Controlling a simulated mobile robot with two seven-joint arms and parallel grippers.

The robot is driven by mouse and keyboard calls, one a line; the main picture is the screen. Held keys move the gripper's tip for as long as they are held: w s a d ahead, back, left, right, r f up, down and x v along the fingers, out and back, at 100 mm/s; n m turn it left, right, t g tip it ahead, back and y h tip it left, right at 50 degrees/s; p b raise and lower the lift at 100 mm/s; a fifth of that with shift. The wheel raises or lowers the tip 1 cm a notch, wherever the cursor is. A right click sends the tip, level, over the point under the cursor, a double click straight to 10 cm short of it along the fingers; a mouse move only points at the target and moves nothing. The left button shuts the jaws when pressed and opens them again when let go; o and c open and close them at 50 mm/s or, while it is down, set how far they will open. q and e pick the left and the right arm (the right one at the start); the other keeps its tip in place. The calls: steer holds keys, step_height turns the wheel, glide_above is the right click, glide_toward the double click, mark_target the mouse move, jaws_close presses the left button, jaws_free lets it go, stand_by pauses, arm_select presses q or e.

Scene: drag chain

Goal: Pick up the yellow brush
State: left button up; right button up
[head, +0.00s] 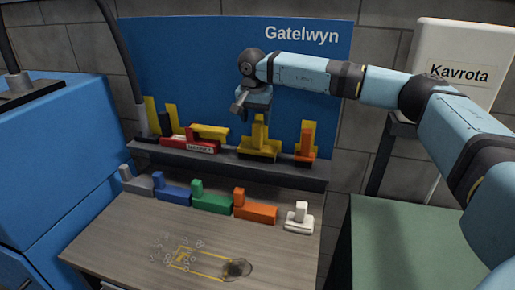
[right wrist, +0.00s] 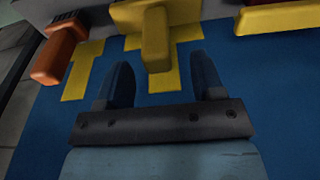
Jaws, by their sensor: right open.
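The yellow brush (head: 257,148) stands on the grey shelf, its upright handle in front of a yellow outline on the blue board. My right gripper (head: 240,108) is open and empty, above and slightly left of the brush in the head view. In the right wrist view, the brush's yellow handle (right wrist: 155,38) lies ahead of my two dark fingertips (right wrist: 161,72), roughly in line with the gap between them. The fingers look apart from the handle. My left gripper is not in view.
An orange brush (head: 305,144) stands right of the yellow one, and a yellow item (head: 210,131) and red item (head: 180,142) lie left.

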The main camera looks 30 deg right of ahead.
mark_target(258, 131)
steer(key=f, duration=0.3)
steer(key=d+f, duration=0.1)
steer(key=f, duration=0.1)
steer(key=shift+w+d+f+p, duration=0.1)
steer(key=shift+w+f+p, duration=0.15)
steer(key=shift+f+p, duration=0.1)
steer(key=shift+r, duration=0.1)
jaws_close()
steer(key=shift+s+a+r+b, duration=0.2)
steer(key=shift+r+b, duration=0.1)
steer(key=shift+r, duration=0.1)
step_height(258, 131, up, 6)
steer(key=shift+r, duration=0.2)
steer(key=s+a+b, duration=0.2)
steer(key=s+a, duration=1)
steer(key=a, duration=0.3)
steer(key=shift+s, duration=0.35)
steer(key=shift+f, duration=0.1)
